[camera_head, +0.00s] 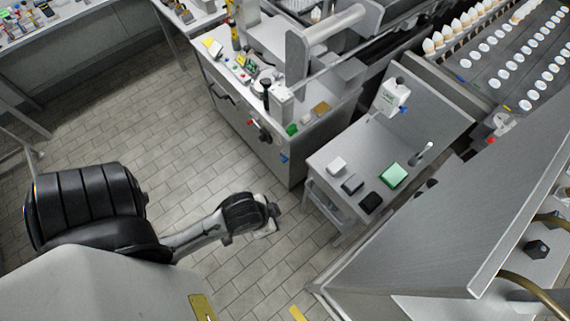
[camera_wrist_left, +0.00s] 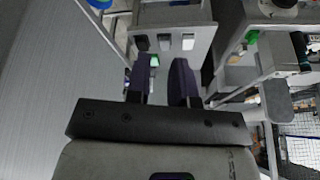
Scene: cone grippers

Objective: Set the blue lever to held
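A small blue part (camera_head: 284,158), which looks like the blue lever, sits on the front side of the grey machine cabinet (camera_head: 240,123) in the head view. It is too small to tell its setting. My left gripper (camera_head: 273,216) is in front of the cabinet, over the tiled floor, apart from the blue part. In the left wrist view its two dark fingers (camera_wrist_left: 161,85) stand apart with nothing held between them. I cannot make out the lever for sure in the wrist view. My right gripper is in neither view.
A small side table (camera_head: 325,157) right of the cabinet bears white, grey and black blocks, a green block (camera_head: 393,175) and a labelled box (camera_head: 392,97). A large grey metal panel (camera_head: 440,235) stands at the right. Tiled floor (camera_head: 150,120) is clear to the left.

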